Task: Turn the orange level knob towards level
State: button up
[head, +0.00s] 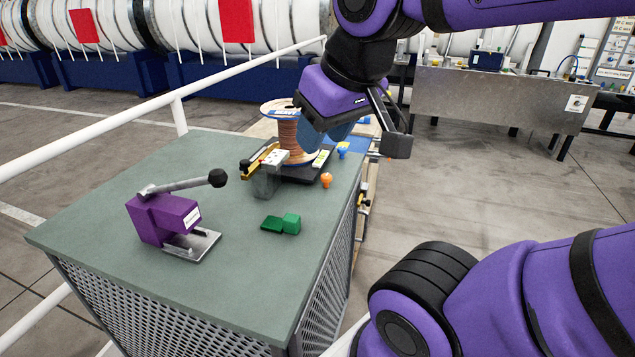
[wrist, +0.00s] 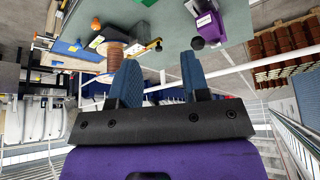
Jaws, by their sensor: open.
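The orange knob (head: 327,180) stands at the near right corner of the dark base (head: 300,172) under a copper-coloured spool (head: 288,132) on the green-topped table (head: 120,245). A small orange spot in the wrist view (wrist: 96,23) looks like the same knob. A blue knob (head: 342,151) stands behind it. My gripper (head: 322,146) is open, with blue fingers in front of part of the spool in the head view. The fingers are apart from the orange knob. In the wrist view nothing shows between the fingertips (wrist: 160,62).
A purple lever press (head: 165,218) with a black ball handle stands at the left of the table. A grey block (head: 266,182) and a yellow bar (head: 262,157) sit left of the spool. A white rail (head: 130,118) runs behind.

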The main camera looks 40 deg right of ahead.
aim_at(325, 177)
jog(key=i+l, duration=0.1)
jog(key=l, duration=0.4)
jog(key=i+l+z, duration=0.1)
jog(key=l, duration=0.45)
jog(key=i+l, duration=0.1)
jog(key=l, duration=0.4)
